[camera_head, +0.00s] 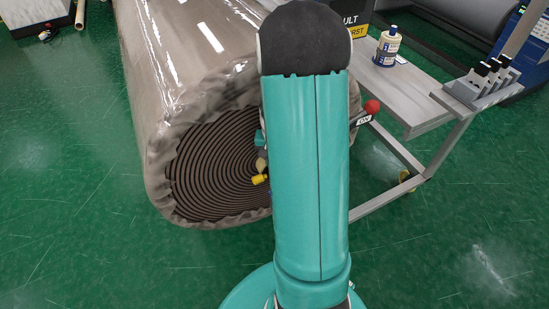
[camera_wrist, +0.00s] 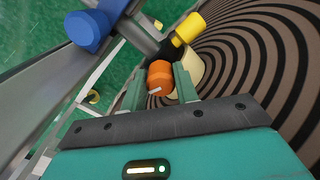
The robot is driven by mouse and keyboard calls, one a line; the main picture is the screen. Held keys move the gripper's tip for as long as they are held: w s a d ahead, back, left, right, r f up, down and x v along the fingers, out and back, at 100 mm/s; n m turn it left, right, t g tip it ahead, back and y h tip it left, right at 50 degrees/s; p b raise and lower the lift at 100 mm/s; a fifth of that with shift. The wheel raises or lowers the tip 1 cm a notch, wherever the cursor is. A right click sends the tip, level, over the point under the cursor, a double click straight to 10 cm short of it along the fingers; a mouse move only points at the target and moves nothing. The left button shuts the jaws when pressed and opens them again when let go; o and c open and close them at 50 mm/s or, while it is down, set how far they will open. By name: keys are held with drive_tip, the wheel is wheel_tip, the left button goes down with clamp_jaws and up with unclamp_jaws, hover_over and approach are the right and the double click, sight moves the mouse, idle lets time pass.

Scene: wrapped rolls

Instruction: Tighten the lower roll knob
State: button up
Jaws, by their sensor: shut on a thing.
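My gripper (camera_wrist: 160,88) shows in the wrist view with its two green fingers on either side of an orange knob (camera_wrist: 159,72). It is shut on this knob, which has a small pale mark on its near side. A yellow knob (camera_wrist: 187,29) sits just beyond, up and to the right. A blue knob (camera_wrist: 88,29) is at the upper left on a grey bar. In the head view my arm hides the gripper and the orange knob; the yellow knob (camera_head: 260,179) shows left of the arm. I cannot tell from the pictures which knob is the lower one.
A large wrapped roll (camera_head: 190,60) with a dark spiral end stands close by on the left. A red-balled lever (camera_head: 372,107) marked ON is right of my arm. A grey bench (camera_head: 400,90) bears a bottle (camera_head: 388,46). Green floor is open at the front.

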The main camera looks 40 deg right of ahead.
drive_tip(key=shift+w+r+m, duration=0.1)
drive_tip(key=shift+m, duration=0.3)
drive_tip(key=o, duration=1)
wheel_tip(320, 180, up, 14)
drive_tip(key=shift+f, duration=0.15)
